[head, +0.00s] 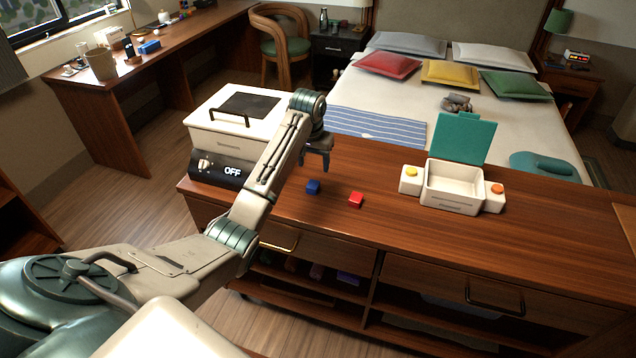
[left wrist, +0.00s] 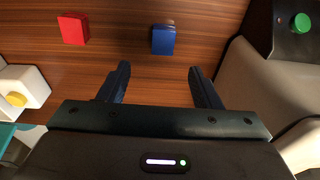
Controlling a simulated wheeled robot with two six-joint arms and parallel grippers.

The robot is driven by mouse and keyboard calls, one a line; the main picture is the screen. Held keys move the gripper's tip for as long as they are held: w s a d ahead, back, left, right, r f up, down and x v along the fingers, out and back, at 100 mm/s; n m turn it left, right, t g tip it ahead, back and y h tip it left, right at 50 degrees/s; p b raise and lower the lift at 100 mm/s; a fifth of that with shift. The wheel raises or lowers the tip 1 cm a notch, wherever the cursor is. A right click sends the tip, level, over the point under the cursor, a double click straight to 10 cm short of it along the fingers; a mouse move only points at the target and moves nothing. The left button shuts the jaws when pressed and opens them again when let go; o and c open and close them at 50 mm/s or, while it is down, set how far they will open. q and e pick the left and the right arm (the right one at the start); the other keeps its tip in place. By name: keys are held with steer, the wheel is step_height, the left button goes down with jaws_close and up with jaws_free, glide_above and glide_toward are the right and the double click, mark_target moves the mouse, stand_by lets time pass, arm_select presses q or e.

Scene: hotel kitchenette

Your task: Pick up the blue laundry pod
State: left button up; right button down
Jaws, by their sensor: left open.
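The blue laundry pod (head: 313,186) is a small blue block lying on the wooden counter (head: 400,235), left of a similar red block (head: 356,199). My left gripper (head: 315,164) is open and empty, pointing down above the counter near the blue pod. In the left wrist view the blue pod (left wrist: 163,40) lies beyond the gap between the open fingers (left wrist: 159,71), not between them. The red block (left wrist: 73,28) lies to its left there. My right gripper is not in view.
A white box-shaped appliance (head: 206,140) with a knob and an "OFF" display stands left of the pod. A white container (head: 452,202) with an open teal lid and coloured buttons stands to the right. The counter between the red block and the container is clear.

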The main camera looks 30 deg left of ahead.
mark_target(313, 184)
arm_select(q)
steer(key=shift+s+f, duration=0.25)
steer(key=shift+f, duration=1.15)
steer(key=shift+w+f+p, duration=0.2)
steer(key=shift+f+p, duration=0.1)
steer(key=f, duration=0.1)
steer(key=f+p, duration=0.1)
steer(key=f, duration=0.2)
steer(key=shift+w+a+f, duration=0.15)
steer(key=shift+a+f, duration=0.1)
steer(key=shift+f, duration=0.25)
steer(key=shift+w, duration=0.1)
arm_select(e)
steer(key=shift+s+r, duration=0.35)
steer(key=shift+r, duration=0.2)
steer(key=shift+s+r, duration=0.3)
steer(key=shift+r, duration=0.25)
arm_select(q)
steer(key=shift+c, duration=0.7)
steer(key=c, duration=0.9)
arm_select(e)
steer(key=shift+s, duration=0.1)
